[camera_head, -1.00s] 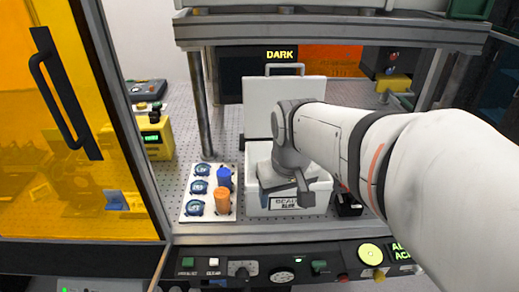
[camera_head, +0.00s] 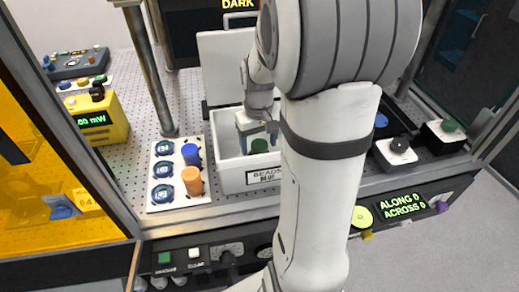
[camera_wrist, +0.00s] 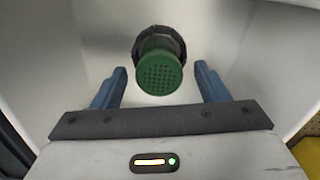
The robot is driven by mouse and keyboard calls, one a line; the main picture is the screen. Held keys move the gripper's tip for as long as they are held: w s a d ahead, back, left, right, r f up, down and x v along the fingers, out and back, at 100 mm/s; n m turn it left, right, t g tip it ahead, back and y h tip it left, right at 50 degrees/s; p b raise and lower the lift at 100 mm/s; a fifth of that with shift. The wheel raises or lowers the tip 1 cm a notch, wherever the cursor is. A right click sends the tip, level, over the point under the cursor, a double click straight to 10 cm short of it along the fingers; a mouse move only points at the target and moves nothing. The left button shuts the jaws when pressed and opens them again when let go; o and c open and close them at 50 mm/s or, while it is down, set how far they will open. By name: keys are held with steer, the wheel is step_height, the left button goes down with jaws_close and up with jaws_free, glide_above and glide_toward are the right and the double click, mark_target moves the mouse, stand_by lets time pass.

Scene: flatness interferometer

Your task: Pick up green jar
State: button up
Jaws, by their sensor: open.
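The green jar (camera_wrist: 160,72) stands inside the white box, its perforated green top facing the wrist camera. In the head view the green jar (camera_head: 259,146) shows only its top, just below my gripper. My gripper (camera_head: 257,132) reaches down into the box. In the wrist view my gripper (camera_wrist: 158,85) is open, with one blue finger on each side of the jar and clear gaps between. The jar lies a little beyond the fingertips in that view and is not held.
The white box (camera_head: 233,181) has low walls around my gripper and a raised lid (camera_head: 226,65) behind. A white tray (camera_head: 164,207) with a blue jar (camera_head: 190,154) and an orange jar (camera_head: 192,181) stands to the left. A yellow meter (camera_head: 98,121) stands farther left.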

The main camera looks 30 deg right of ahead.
step_height(320, 180, down, 2)
steer(key=shift+f, duration=0.15)
steer(key=shift+s, duration=0.1)
steer(key=c, duration=1.1)
